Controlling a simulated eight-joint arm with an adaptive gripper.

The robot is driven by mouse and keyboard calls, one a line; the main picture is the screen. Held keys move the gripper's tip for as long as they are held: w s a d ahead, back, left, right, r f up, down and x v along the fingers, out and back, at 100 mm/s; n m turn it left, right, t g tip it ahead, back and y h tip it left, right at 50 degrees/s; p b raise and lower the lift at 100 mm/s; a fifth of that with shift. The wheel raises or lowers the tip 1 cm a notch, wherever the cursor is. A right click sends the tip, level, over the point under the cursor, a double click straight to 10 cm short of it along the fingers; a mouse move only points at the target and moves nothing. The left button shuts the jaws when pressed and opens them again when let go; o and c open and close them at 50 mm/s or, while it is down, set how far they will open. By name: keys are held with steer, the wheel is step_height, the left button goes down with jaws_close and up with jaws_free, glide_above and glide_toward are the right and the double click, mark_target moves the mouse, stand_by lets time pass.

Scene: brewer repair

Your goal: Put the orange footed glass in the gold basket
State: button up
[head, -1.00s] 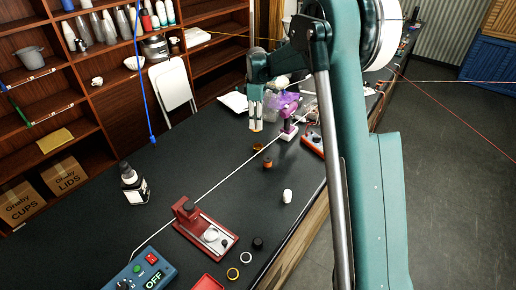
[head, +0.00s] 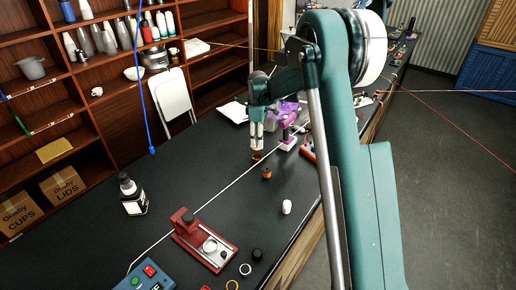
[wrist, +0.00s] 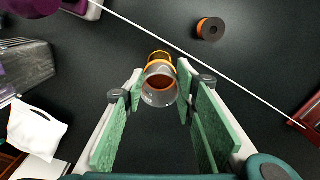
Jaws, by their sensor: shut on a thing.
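The orange footed glass (wrist: 160,80), clear with an orange band and amber inside, is between my fingertips in the wrist view. In the head view the glass (head: 256,156) is a small amber shape at the tips of my gripper (head: 257,148), low over the black counter. My gripper (wrist: 161,76) is shut on it, green pads at either side. I cannot tell whether the glass touches the counter. I cannot make out a gold basket for certain; a yellow ring (head: 232,285) lies at the head view's bottom edge.
An orange and black spool (wrist: 210,29) stands close by, with a white cord (wrist: 200,64) between. A purple tool (head: 285,120) is just behind my gripper.

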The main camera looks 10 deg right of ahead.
steer(key=shift+f, duration=0.5)
steer(key=shift+f, duration=0.1)
steer(key=shift+f, duration=1.8)
steer(key=shift+f+b, duration=0.4)
steer(key=shift+f, duration=0.2)
steer(key=o, duration=0.9)
steer(key=shift+r, duration=0.15)
